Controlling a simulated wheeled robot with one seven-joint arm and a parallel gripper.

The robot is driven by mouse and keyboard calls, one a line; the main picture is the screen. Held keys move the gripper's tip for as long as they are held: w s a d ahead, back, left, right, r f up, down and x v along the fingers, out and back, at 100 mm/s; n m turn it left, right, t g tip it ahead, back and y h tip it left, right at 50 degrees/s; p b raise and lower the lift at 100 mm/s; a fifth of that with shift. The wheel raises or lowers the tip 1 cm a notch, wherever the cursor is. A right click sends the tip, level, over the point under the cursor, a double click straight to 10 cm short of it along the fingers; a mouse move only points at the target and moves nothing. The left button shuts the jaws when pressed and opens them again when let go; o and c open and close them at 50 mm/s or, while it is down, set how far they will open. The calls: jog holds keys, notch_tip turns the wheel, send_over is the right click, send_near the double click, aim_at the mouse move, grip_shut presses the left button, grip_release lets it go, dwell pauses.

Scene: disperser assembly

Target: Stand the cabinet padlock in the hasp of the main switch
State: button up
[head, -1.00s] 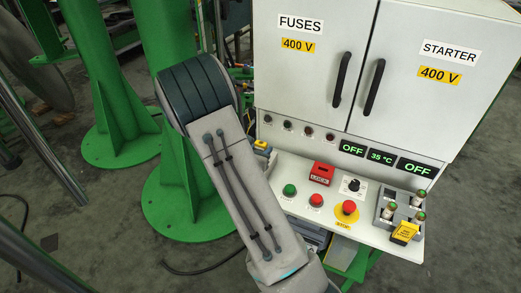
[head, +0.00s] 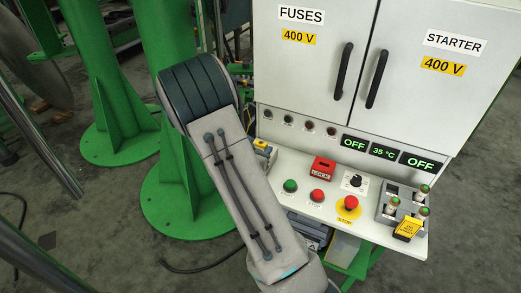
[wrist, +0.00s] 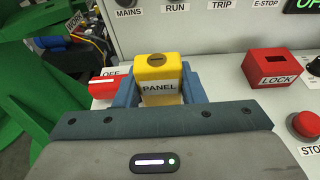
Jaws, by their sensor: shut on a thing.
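In the wrist view my gripper (wrist: 158,92) is shut on the yellow cabinet padlock (wrist: 159,68), labelled PANEL, with one blue-grey finger on each side. The padlock's slotted round end faces the camera; its shackle is out of sight. Just left of the left finger is a red handle (wrist: 103,88) beside an OFF label, apparently the main switch. I cannot make out the hasp, which the padlock and fingers may cover.
A red LOCK box (head: 323,169) stands on the console, right of my gripper. The cabinet (head: 315,75) rises behind.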

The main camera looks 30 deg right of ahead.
jog(key=shift+f, duration=0.3)
jog(key=o, duration=1.1)
jog(key=shift+r, duration=0.1)
jog(key=shift+o, duration=0.2)
jog(key=shift+a, duration=0.1)
jog(key=v, duration=1.3)
jog(key=shift+s+a+r, duration=0.2)
jog(key=shift+s+a, duration=0.05)
jog(key=shift+s, duration=0.05)
